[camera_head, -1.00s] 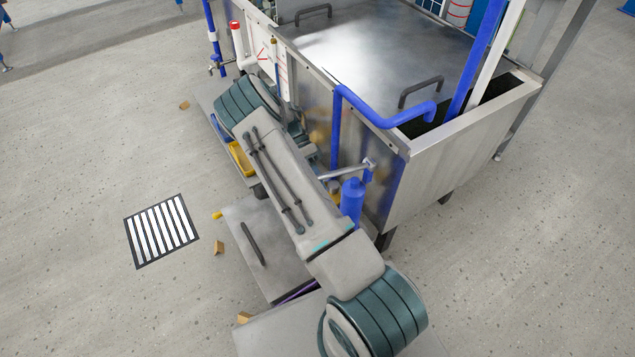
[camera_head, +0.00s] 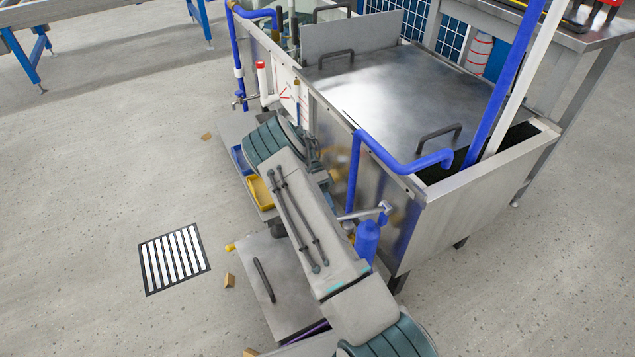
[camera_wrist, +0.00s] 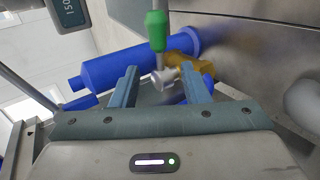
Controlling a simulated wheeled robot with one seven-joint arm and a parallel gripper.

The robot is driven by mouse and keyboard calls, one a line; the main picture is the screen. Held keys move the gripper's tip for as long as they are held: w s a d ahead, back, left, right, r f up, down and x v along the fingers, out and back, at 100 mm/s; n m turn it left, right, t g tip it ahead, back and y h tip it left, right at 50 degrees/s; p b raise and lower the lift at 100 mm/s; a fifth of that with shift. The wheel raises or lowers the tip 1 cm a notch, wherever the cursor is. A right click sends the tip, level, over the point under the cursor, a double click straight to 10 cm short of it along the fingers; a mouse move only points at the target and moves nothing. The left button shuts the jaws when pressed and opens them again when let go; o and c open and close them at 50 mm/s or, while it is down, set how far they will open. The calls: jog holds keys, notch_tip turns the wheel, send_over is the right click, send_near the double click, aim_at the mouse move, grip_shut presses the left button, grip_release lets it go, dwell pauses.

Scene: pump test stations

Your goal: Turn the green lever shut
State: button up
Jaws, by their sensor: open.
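The green lever (camera_wrist: 157,31) shows in the wrist view as a green grip on a thin metal stem. The stem runs down to a small metal valve body (camera_wrist: 166,76). My gripper (camera_wrist: 160,86) is open, with one finger on each side of the valve body in the picture. The green grip appears beyond the fingertips, and nothing is held. I cannot tell whether the fingers touch the stem. In the head view my arm hides the gripper, and I cannot make out the lever there.
A blue cylinder (camera_wrist: 110,70) and a yellow-orange part (camera_wrist: 190,64) sit close behind the fingers. The steel tank (camera_head: 450,215) stands right of my arm, with a blue pipe (camera_head: 400,165) on it. Yellow (camera_head: 260,193) and blue bins (camera_head: 241,160) stand beside it. Floor left is mostly clear.

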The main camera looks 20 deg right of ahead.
jog(key=p+v, duration=0.2)
jog(key=v, duration=0.8)
jog(key=shift+r, duration=0.15)
dwell(0.4)
jog(key=s+a+r+n+t+y+p, duration=0.15)
jog(key=r+p, duration=0.35)
jog(key=r, duration=0.6)
jog(key=s+r+n+t+p, duration=0.3)
jog(key=r+p, duration=0.2)
jog(key=r, duration=0.7)
jog(key=s+r+n+t+p, duration=0.2)
jog(key=r+p, duration=0.2)
jog(key=r, duration=0.7)
jog(key=s+a+r+n+t+p, duration=0.2)
jog(key=s+r+n+p, duration=0.1)
jog(key=s+r+p, duration=0.2)
jog(key=s+a+r+n+t+p, duration=0.2)
jog(key=s+r+n+t+p, duration=0.1)
jog(key=s+r+p, duration=0.3)
jog(key=s+a+r+n+t+p, duration=0.2)
jog(key=s+a+r+n+p, duration=0.1)
jog(key=s+r, duration=0.6)
jog(key=shift+s+r+n+p, duration=0.45)
jog(key=shift+s+p, duration=0.75)
jog(key=shift+s, duration=0.4)
jog(key=shift+t, duration=0.25)
